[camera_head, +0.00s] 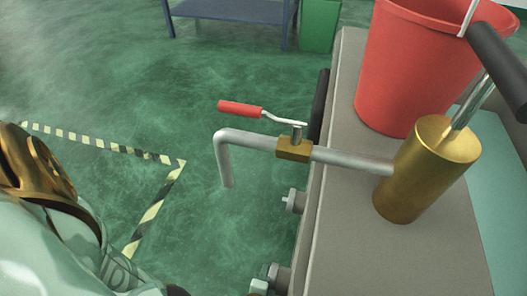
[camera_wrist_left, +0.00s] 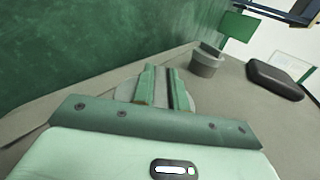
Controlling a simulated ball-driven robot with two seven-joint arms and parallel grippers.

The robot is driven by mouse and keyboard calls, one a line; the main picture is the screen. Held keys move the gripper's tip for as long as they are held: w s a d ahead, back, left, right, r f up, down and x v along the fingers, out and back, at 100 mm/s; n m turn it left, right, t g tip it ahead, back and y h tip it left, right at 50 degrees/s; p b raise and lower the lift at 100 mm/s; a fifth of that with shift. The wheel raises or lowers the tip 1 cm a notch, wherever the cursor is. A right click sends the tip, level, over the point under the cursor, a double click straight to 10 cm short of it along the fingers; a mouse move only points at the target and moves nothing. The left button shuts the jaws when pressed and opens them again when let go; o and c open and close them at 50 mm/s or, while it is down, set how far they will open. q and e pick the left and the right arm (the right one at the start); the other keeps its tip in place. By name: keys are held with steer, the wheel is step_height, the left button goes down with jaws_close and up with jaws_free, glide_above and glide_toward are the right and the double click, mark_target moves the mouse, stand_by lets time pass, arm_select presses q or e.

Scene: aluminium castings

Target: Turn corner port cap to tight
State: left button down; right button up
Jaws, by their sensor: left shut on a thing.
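In the left wrist view my left gripper (camera_wrist_left: 163,86) is shut on a grey round cap (camera_wrist_left: 202,101) near the corner of the grey casting. The fingers hide the cap's middle, and its turn marks cannot be seen. A second grey cap (camera_wrist_left: 206,64) stands free on the same face, and also shows in the head view (camera_head: 293,201). In the head view the casting (camera_head: 335,190) stands at the right; my left arm enters at lower left, with its gripper mostly below the picture edge. My right gripper is not in view.
A red bucket (camera_head: 410,65) and a brass cylinder (camera_head: 420,175) stand on the casting. A pipe (camera_head: 225,160) with a red lever (camera_head: 240,109) juts left over the floor. A black oblong part (camera_wrist_left: 280,80) lies beyond the second cap. Striped tape (camera_head: 100,143) marks open green floor.

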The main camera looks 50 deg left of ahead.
arm_select(q)
steer(key=shift+s+f+t, duration=0.1)
steer(key=shift+s+t, duration=0.05)
steer(key=shift+t, duration=0.15)
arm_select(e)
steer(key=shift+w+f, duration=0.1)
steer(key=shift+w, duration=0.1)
arm_select(q)
steer(key=c, duration=1.4)
jaws_free()
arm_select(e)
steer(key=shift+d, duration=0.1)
